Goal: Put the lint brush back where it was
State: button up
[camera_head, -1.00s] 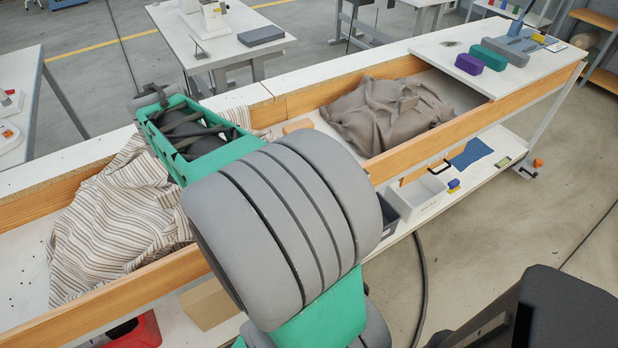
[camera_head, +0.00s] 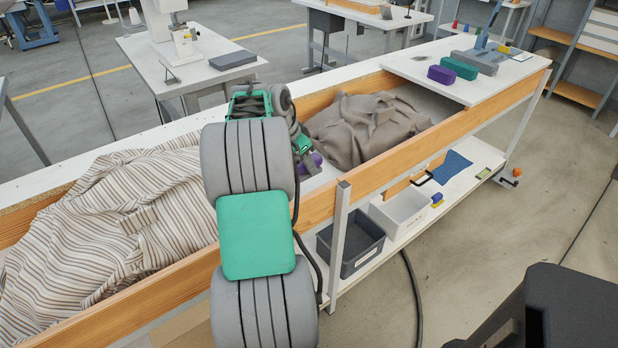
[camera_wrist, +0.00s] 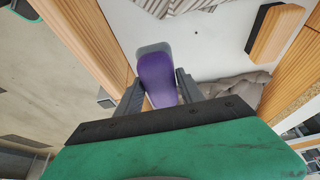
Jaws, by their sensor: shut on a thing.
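A purple thing with a grey end (camera_wrist: 157,78), which looks like the lint brush, is held between the two dark fingers of my gripper (camera_wrist: 158,90) in the wrist view. It hangs over the light floor of the long trough, near a wooden side wall. In the head view a bit of purple (camera_head: 312,161) shows beside my wrist, left of the brown-grey cloth; my arm hides most of my gripper there. I cannot tell whether the brush touches the trough floor.
The wood-walled trough (camera_head: 330,208) holds a striped cloth (camera_head: 110,220) on the left and a brown-grey cloth (camera_head: 365,128) on the right. A wooden piece with a dark face (camera_wrist: 275,35) stands nearby in the wrist view. Bins (camera_head: 352,247) sit on the shelf below.

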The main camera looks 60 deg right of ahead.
jog(key=d+f, duration=0.2)
jog(key=f, duration=0.1)
jog(key=d+f, duration=0.2)
jog(key=shift+w+f, duration=0.2)
jog(key=shift+w, duration=0.1)
jog(key=shift+f+b, duration=0.35)
jog(key=shift+f, duration=1.35)
jog(key=o, duration=1.2)
